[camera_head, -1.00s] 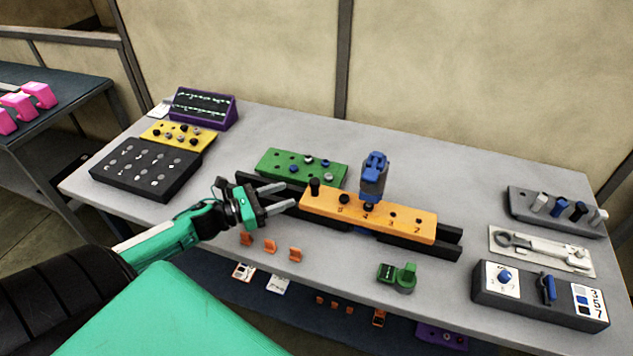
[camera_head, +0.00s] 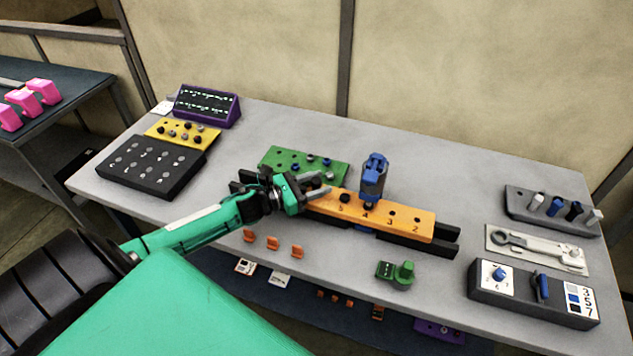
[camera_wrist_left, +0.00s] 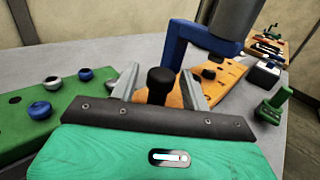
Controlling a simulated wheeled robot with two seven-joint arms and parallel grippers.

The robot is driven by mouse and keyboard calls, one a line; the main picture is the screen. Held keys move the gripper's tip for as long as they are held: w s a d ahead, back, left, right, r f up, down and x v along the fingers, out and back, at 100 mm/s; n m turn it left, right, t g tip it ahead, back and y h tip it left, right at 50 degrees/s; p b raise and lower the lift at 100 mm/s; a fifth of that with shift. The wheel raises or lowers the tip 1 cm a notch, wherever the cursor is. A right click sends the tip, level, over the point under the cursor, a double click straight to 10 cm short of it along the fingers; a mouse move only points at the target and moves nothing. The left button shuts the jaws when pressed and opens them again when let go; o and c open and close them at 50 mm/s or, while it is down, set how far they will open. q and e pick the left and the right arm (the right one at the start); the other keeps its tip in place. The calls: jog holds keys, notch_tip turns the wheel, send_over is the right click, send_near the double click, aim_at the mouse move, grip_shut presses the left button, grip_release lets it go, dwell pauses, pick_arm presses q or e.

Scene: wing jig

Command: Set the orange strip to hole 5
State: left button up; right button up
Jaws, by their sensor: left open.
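The orange strip (camera_head: 385,217) lies along a black rail (camera_head: 445,241), with printed numbers and holes on its top. A blue tool (camera_head: 373,175) stands over it near the number 4. A short black peg (camera_head: 345,198) sits left of the tool. My left gripper (camera_head: 322,188) is at the strip's left end. In the left wrist view, its open fingers (camera_wrist_left: 160,90) stand either side of a black knob (camera_wrist_left: 161,80) at the end of the strip, with the grip not closed. My right gripper is out of view.
A green block (camera_head: 300,160) with pegs lies just behind the rail. Small orange clips (camera_head: 272,243) and a green knobbed piece (camera_head: 400,272) lie in front. A dark control box (camera_head: 530,292) stands at right. Yellow (camera_head: 180,133) and black (camera_head: 150,166) blocks stand at left.

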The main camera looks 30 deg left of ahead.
aim_at(340, 199)
pick_arm(q)
grip_shut()
jog(key=shift+d, duration=0.15)
jog(key=d, duration=0.2)
jog(key=w+d+b, duration=0.1)
jog(key=d, duration=0.3)
jog(key=shift+w+d+b, duration=0.1)
jog(key=shift+w+b, duration=0.15)
jog(key=shift+b, duration=0.15)
grip_release()
